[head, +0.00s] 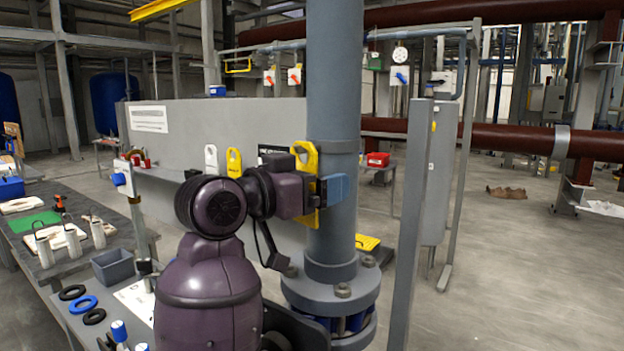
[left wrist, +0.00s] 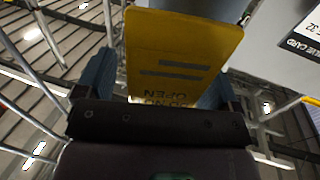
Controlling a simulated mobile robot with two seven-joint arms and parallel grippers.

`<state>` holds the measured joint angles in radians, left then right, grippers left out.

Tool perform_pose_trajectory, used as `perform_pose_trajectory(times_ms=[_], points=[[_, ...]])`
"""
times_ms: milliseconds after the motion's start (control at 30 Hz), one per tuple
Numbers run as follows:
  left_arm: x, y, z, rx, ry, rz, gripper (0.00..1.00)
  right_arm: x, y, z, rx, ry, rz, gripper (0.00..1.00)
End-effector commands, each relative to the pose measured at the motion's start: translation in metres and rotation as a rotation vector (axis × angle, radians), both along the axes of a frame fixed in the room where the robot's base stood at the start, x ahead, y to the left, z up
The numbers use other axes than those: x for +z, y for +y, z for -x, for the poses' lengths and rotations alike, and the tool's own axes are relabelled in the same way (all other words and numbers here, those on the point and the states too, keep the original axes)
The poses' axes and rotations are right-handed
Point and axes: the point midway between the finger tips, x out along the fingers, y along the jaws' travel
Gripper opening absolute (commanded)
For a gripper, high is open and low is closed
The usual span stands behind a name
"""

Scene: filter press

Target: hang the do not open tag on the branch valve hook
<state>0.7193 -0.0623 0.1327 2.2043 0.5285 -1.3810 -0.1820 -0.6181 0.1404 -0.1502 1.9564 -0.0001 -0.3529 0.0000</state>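The yellow do not open tag (head: 305,158) is upright in my left gripper (head: 322,190), against the left side of a thick grey vertical pipe (head: 333,80). In the left wrist view the tag's yellow face (left wrist: 180,50), with its lettering, shows between the two blue fingers of the gripper (left wrist: 158,88). The tag's top, with its hole, stands above the gripper beside a collar (head: 340,146) on the pipe. I cannot make out the branch valve hook or whether the tag touches it. My right gripper is not in view.
A grey panel (head: 178,122) behind carries a white tag (head: 211,158) and another yellow tag (head: 234,162). A wide flange (head: 330,290) surrounds the pipe's base. A grey post (head: 411,220) stands close on the right. A bench with a grey bin (head: 112,266) and rings is at left.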

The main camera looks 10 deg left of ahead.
Motion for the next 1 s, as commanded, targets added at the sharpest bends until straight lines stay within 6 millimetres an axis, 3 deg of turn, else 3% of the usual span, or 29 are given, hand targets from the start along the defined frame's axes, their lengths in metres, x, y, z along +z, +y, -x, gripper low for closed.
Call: perform_pose_trajectory(times_ms=[700, 1000], points=[[0.002, 0.001, 0.003, -0.001, -0.008, 0.0, 0.87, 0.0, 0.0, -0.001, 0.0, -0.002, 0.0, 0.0], [0.001, 0.028, 0.035, 0.003, -0.01, -0.001, 0.87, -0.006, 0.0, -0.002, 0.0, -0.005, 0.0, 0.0]])
